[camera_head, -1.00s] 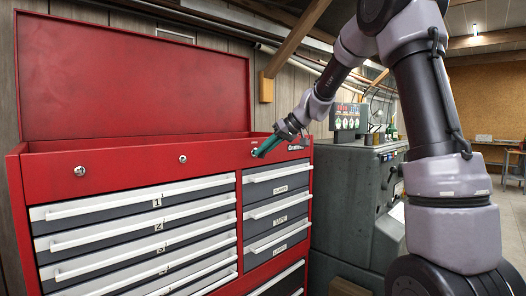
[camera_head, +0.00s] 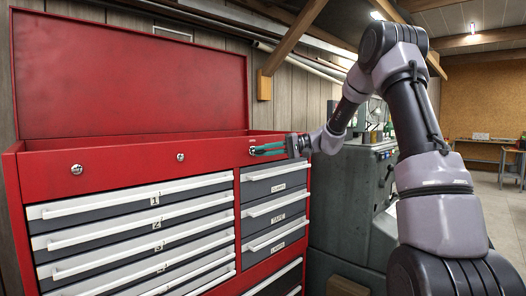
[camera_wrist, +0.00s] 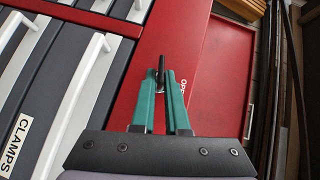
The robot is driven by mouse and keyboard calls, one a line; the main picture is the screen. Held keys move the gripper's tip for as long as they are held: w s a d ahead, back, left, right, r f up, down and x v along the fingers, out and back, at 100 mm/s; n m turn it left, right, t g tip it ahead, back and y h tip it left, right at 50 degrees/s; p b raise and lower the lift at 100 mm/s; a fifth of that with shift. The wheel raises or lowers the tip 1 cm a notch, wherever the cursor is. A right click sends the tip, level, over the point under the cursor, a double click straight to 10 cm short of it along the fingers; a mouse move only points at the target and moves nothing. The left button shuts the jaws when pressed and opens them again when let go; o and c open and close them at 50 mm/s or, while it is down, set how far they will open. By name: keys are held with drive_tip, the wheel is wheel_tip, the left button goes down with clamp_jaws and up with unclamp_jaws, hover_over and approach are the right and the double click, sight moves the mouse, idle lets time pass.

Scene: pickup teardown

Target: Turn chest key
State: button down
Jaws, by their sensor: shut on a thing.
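The red tool chest (camera_head: 120,160) has its lid up and numbered drawers on its front. My gripper (camera_head: 262,149) reaches in from the right, its green fingers level with the top red band above the right drawer column. In the wrist view my gripper (camera_wrist: 165,80) is shut on a thin dark key (camera_wrist: 161,66) that stands between the fingertips. A bit of bright metal, perhaps the lock, shows by the key against the red band. The fingers hide much of it, and I cannot tell how far the key is turned.
Two round locks (camera_head: 76,169) and (camera_head: 181,157) sit further left on the same band. White drawer handles (camera_head: 276,187) stick out below my gripper. A grey machine (camera_head: 345,210) stands close to the chest's right side.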

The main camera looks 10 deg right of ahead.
drive_tip(key=shift+f+m+y, duration=0.2)
drive_tip(key=shift+m+y, duration=0.6)
drive_tip(key=c, duration=1)
unclamp_jaws()
drive_tip(key=shift+d, duration=0.1)
drive_tip(key=s+d, duration=0.1)
drive_tip(key=d, duration=0.9)
drive_tip(key=shift+d, duration=0.3)
drive_tip(key=shift+s, duration=0.1)
